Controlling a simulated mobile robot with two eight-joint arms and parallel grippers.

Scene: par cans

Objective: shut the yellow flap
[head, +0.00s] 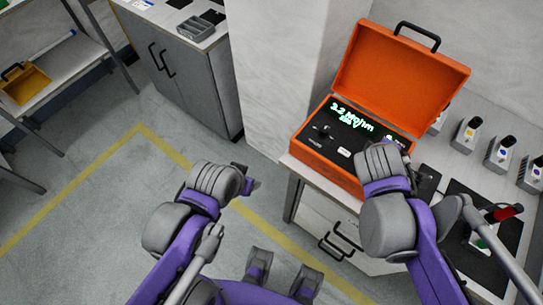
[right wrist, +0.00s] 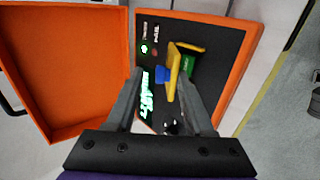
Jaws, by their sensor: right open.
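The yellow flap (right wrist: 173,62) shows in the right wrist view on the dark panel of an open orange case (head: 321,163). It appears to stand up from the panel, with a yellow bar at its top, a small blue part beside it and a green patch to its right. In the head view the flap is hidden behind my right arm. My right gripper (right wrist: 160,82) is open, its two fingers reaching over the panel on either side of the flap's lower part; contact cannot be told. My left gripper (head: 250,186) hangs over the floor, away from the case; its fingers are mostly hidden.
The case's raised lid (head: 402,75) stands behind the panel, which has a lit green readout (head: 352,117) and a black knob (head: 322,131). Several grey devices (head: 467,134) stand right on the bench. A yellow bin (head: 25,84) sits on a far-left shelf. The floor at left is clear.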

